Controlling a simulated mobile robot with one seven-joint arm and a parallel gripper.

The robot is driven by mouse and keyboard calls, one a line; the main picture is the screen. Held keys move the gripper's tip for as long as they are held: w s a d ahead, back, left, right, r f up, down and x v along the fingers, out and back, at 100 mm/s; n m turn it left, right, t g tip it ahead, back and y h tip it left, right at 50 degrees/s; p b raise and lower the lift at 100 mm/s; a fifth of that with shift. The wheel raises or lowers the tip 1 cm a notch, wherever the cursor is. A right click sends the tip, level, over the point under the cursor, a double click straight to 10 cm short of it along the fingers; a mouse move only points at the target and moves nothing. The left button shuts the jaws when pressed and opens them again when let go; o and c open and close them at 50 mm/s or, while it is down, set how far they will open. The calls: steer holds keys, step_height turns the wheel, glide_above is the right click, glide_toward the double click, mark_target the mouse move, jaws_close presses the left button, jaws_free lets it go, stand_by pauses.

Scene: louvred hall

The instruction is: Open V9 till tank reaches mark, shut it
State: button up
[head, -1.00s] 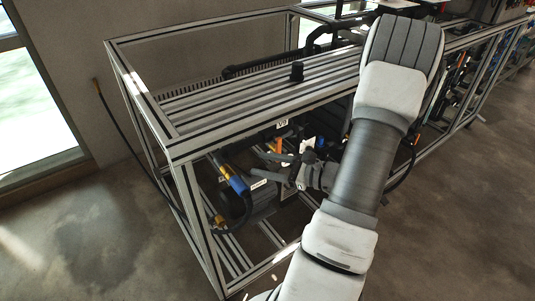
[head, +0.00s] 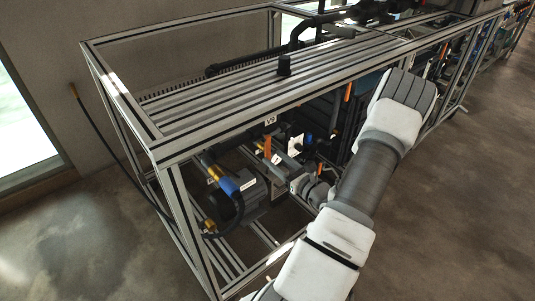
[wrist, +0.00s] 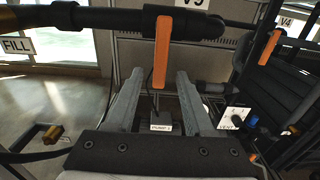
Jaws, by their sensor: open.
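My gripper (head: 284,168) is open below the label. In the wrist view its fingertips (wrist: 158,75) appear on either side of the lever's lower end, with gaps both sides; I cannot tell whether the lever is deep between them. I cannot make out the tank's level or mark.
A second orange lever (wrist: 270,47) under a V4 label (wrist: 286,22) is to the right. A FILL label (wrist: 17,46) is at the left. A pump (head: 240,196) with a blue fitting sits low inside the aluminium frame (head: 160,150). The floor in front is clear.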

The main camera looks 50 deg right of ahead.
mark_target(269, 154)
steer(key=shift+w+d, duration=0.2)
steer(key=shift+w, duration=1.75)
jaws_close()
